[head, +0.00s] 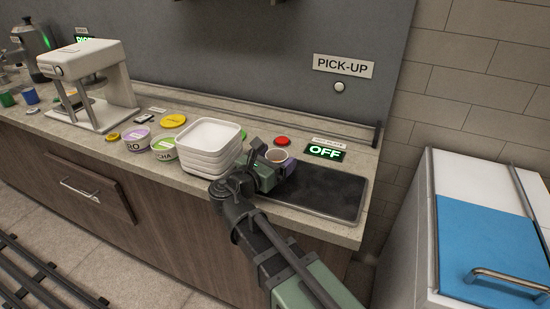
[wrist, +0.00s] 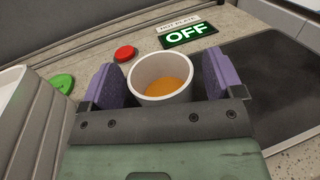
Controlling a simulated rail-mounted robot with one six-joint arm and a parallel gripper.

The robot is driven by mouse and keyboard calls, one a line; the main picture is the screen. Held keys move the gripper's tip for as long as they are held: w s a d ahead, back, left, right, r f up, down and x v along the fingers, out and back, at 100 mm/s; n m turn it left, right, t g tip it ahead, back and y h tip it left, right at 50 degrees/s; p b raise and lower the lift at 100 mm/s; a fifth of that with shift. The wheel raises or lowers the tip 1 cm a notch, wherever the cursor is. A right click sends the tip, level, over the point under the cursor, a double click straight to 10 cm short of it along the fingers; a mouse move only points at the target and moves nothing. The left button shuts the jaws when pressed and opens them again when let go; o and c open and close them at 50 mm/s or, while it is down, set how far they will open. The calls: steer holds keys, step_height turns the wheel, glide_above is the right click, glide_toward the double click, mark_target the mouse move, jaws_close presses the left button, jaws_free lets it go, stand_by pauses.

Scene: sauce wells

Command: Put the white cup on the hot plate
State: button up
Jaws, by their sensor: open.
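The white cup (wrist: 150,68) holds an orange-brown liquid. In the wrist view it sits between the two purple pads of my gripper (wrist: 160,82), and its lower part is hidden by the gripper body. In the head view the cup (head: 277,156) shows just beyond my gripper (head: 273,166), near the back left corner of the hot plate. My gripper is open around the cup, with a pad on each side. The hot plate (head: 325,192) is a dark flat panel on the counter, to the right of the cup in the wrist view (wrist: 270,80). Its sign (head: 325,151) reads OFF.
A stack of white square trays (head: 210,147) stands close to the left of my gripper. A red button (head: 282,141) lies behind the cup. Labelled tubs (head: 138,138) and a coffee machine (head: 88,85) stand farther left. The hot plate's surface looks clear.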

steer(key=v, duration=1.2)
steer(key=shift+r, duration=0.2)
